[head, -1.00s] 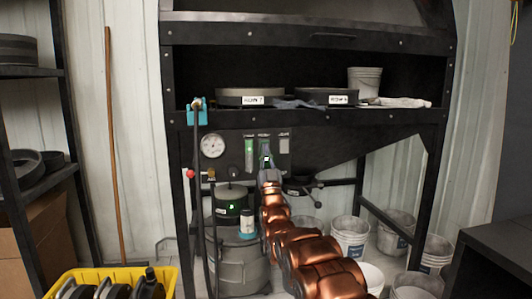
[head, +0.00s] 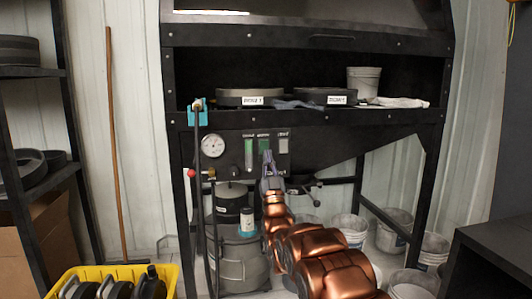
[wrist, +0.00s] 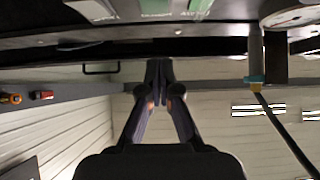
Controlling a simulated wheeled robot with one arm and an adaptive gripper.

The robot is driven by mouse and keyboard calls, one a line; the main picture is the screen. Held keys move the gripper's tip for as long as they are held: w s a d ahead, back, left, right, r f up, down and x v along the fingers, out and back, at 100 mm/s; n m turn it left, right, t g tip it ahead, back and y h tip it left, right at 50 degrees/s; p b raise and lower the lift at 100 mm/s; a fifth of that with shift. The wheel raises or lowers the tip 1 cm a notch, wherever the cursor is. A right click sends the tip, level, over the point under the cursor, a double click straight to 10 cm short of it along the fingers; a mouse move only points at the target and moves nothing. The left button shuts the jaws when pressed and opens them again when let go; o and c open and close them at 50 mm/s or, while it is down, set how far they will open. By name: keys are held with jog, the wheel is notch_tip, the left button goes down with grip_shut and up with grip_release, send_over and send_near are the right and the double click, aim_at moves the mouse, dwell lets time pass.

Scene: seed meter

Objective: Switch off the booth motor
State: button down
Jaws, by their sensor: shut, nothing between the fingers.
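The booth's control panel (head: 240,172) has a row of three small switch plates: a green one on the left (head: 248,150), a green one in the middle (head: 264,145) and a pale grey one on the right (head: 283,145). Their labels are too small to read surely. My gripper (head: 267,156) is shut and empty, its tips at the lower part of the middle plate; contact cannot be told. In the wrist view, the shut fingertips (wrist: 158,66) lie below the panel edge. A black motor-like drum (head: 232,198) sits on a grey canister (head: 240,258), with no light showing.
A black handle (head: 308,187) is at right. White buckets (head: 349,230) stand below, and a yellow crate (head: 60,275) is at front left.

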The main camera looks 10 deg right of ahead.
jog(key=s+r+p+v, duration=0.1)
jog(key=p+v, duration=0.1)
jog(key=v, duration=0.5)
jog(key=shift+s+f, duration=0.25)
jog(key=shift+s, duration=0.15)
jog(key=shift+d+r, duration=0.1)
